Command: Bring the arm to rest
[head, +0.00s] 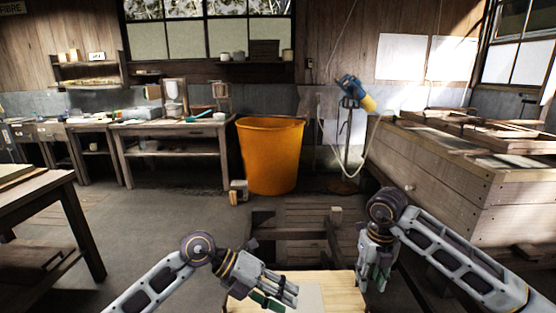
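My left gripper (276,291) is at the bottom centre of the head view, its arm coming in from the lower left. Its fingers point right and slightly down, over a pale wooden board (343,285). My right gripper (372,282) hangs downward at the board's right edge, its arm coming in from the lower right. Green parts show on both grippers. I see nothing held in either one, but the finger gaps are too small to judge. I cannot tell whether either gripper touches the board.
A greyish flat patch (309,299) lies on the board. A wooden frame or rack (290,218) stands just beyond. An orange bin (270,155) stands farther back. A wooden chest (450,180) is at right, a table (35,190) at left. Open floor (150,215) lies between.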

